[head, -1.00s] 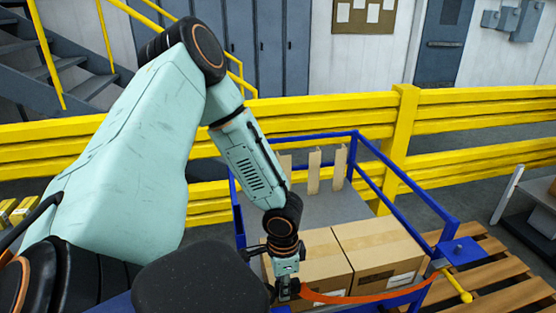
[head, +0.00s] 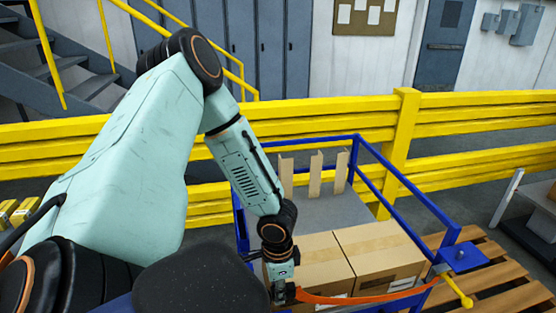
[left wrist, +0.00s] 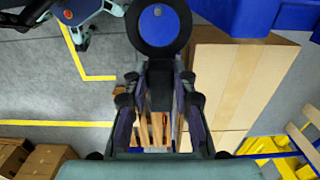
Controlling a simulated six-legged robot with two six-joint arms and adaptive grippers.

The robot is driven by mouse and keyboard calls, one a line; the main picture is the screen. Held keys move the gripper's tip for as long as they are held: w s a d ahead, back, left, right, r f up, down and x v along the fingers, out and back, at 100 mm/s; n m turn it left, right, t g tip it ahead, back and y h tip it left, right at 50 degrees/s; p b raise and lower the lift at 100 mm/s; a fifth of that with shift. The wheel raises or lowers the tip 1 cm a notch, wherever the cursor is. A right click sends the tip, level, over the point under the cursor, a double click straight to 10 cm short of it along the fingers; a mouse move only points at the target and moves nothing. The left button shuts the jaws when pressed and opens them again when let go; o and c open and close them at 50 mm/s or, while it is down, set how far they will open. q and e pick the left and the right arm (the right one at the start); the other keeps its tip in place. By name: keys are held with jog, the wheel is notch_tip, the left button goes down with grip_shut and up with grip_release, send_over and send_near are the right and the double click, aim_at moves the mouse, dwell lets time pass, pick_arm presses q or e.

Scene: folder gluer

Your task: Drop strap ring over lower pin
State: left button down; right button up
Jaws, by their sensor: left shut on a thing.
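My left gripper (head: 284,293) is at the near left corner of the blue cart, beside the cartons. In the left wrist view its fingers (left wrist: 160,85) are shut on the tab of a dark round strap ring (left wrist: 136,28). The orange strap (head: 365,298) runs from the gripper rightward across the carton fronts to a yellow-handled lever (head: 458,287). The ring is hidden in the head view. My right gripper is not in view.
Two cartons (head: 378,250) stand on the blue cart (head: 408,180), whose rails rise around them. A blue corner plate (head: 463,256) is at the right. A wooden pallet (head: 505,270) lies beyond it. A yellow barrier (head: 300,122) runs behind.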

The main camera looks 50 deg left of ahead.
pick_arm(q)
jog(key=shift+w, duration=0.15)
jog(key=shift+d+r, duration=0.2)
jog(key=shift+d, duration=0.25)
jog(key=shift+s+a, duration=0.2)
jog(key=shift+a, duration=0.2)
jog(key=shift+w+a+f, duration=0.1)
jog(key=shift+a+f, duration=0.05)
jog(key=shift+w+d, duration=0.1)
jog(key=shift+d, duration=0.4)
